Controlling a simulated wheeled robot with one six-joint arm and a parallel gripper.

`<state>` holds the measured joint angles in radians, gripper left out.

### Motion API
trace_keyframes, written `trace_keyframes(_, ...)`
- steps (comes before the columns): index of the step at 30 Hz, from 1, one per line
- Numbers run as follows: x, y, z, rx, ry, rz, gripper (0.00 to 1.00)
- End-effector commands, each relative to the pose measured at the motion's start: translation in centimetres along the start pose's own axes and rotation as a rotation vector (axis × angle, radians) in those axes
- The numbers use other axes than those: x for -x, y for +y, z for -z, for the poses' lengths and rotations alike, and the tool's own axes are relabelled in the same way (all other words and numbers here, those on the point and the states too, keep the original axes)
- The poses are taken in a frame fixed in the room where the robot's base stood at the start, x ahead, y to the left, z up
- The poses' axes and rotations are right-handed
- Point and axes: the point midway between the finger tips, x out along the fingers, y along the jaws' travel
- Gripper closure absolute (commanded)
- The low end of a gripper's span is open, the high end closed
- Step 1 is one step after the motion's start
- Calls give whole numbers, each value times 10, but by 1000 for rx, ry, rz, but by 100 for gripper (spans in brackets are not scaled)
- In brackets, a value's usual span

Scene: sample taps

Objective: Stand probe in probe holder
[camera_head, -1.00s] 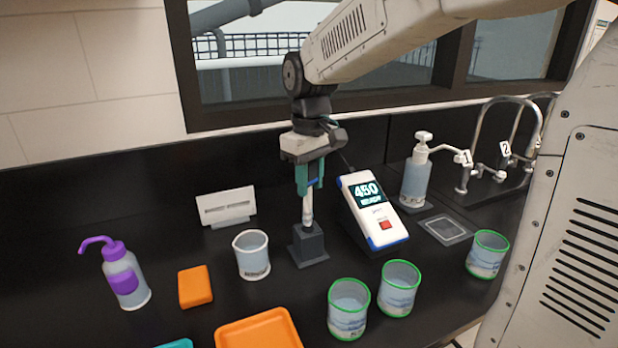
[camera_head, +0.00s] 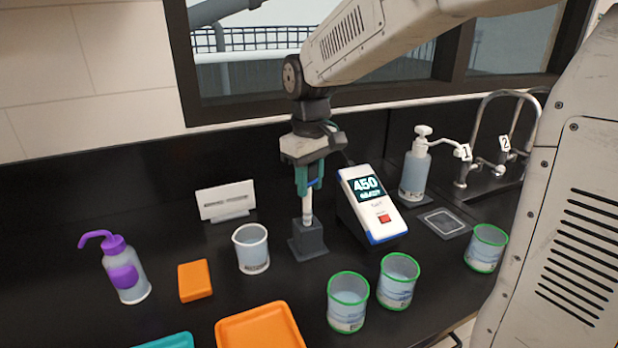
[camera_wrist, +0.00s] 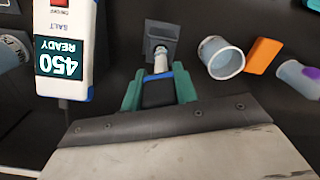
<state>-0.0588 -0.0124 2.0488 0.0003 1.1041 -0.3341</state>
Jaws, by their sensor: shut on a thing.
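The probe (camera_head: 307,207) is a slim white rod standing upright, with its lower end in the dark grey block-shaped probe holder (camera_head: 308,241). My gripper (camera_head: 309,178), with teal fingers, is shut on the upper part of the probe, directly above the holder. In the wrist view the probe (camera_wrist: 160,64) runs from between the teal fingers (camera_wrist: 160,84) to the holder (camera_wrist: 161,32). The probe's tip is hidden inside the holder, so I cannot tell how deep it sits.
The meter (camera_head: 371,207), reading 450, stands close right of the holder. A clear beaker (camera_head: 252,250) is to the left. Green-rimmed beakers (camera_head: 347,304) stand in front, near an orange tray (camera_head: 262,330). A purple wash bottle (camera_head: 124,272) is far left, and a pump bottle (camera_head: 414,178) is behind right.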

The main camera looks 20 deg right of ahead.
Motion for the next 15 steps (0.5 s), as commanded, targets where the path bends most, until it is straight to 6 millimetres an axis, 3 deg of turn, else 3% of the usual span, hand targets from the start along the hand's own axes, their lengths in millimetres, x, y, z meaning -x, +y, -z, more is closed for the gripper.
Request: trace_keyframes(15, -13, 0, 0, 0, -2, 1, 91)
